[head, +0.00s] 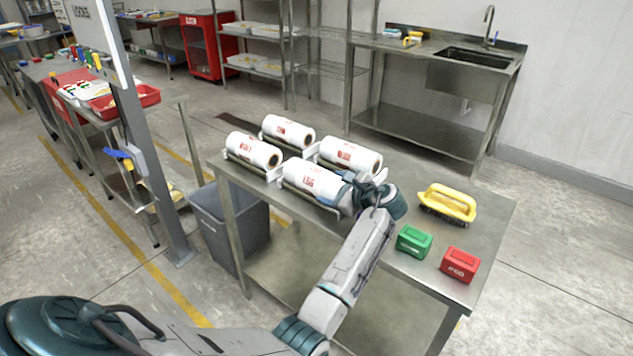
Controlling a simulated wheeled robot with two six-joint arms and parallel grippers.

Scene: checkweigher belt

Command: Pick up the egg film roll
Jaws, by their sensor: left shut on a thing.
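The egg film roll (308,175) is a white roll with red "EGG" lettering, the nearest of the rolls on the steel table. It lies on its side at its white cradle (311,202); I cannot tell whether it is lifted at all. My left gripper (346,192) is at the roll's right end, shut on it. The gripper and wrist hide that end of the roll, and the fingertips are hard to make out. My right gripper is not in view.
Other white film rolls lie close behind, one at back left (254,151), one at the back (288,132) and one at right (350,156). A yellow brush (448,203), a green block (413,241) and a red block (460,265) stand right. A grey bin (232,228) is beside the table.

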